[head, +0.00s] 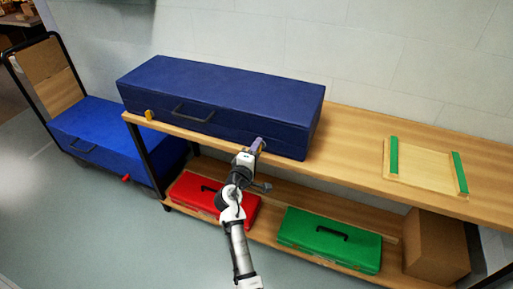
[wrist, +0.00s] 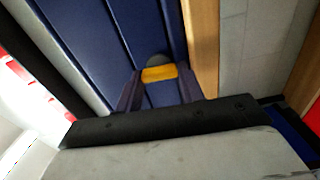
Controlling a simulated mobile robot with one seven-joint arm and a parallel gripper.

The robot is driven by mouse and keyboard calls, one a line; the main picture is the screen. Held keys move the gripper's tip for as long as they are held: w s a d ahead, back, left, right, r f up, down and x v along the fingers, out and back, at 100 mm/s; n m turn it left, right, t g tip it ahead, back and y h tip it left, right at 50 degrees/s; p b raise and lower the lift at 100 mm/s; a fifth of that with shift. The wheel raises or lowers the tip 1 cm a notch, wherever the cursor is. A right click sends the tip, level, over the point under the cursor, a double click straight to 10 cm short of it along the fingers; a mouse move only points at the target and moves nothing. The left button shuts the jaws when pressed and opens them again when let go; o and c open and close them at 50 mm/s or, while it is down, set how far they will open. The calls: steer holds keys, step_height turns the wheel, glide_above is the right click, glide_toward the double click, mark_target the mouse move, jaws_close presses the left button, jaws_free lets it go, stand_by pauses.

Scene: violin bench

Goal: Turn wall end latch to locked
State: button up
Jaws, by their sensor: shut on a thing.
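A long dark blue case (head: 220,90) lies shut on the wooden bench, with a black handle on its front. One yellow latch (head: 149,115) shows near its left end, apart from my gripper. My gripper (head: 258,146) is at the case's front toward its right end. In the wrist view my gripper (wrist: 160,88) is shut on another yellow latch (wrist: 159,73), with a finger against each side of it. A dark round piece (wrist: 156,58) sits just behind this latch. My fingers mostly cover this latch in the head view.
A wooden cradle with green strips (head: 425,168) lies on the bench (head: 355,130) at right. Red (head: 190,190) and green (head: 330,240) cases and a cardboard box (head: 436,245) stand on the lower shelf. A cart with another blue case (head: 100,125) is at left. A wall (head: 400,60) runs behind.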

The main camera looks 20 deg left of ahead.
steer(key=shift+n, duration=0.4)
steer(key=o, duration=1)
steer(key=shift+f, duration=0.1)
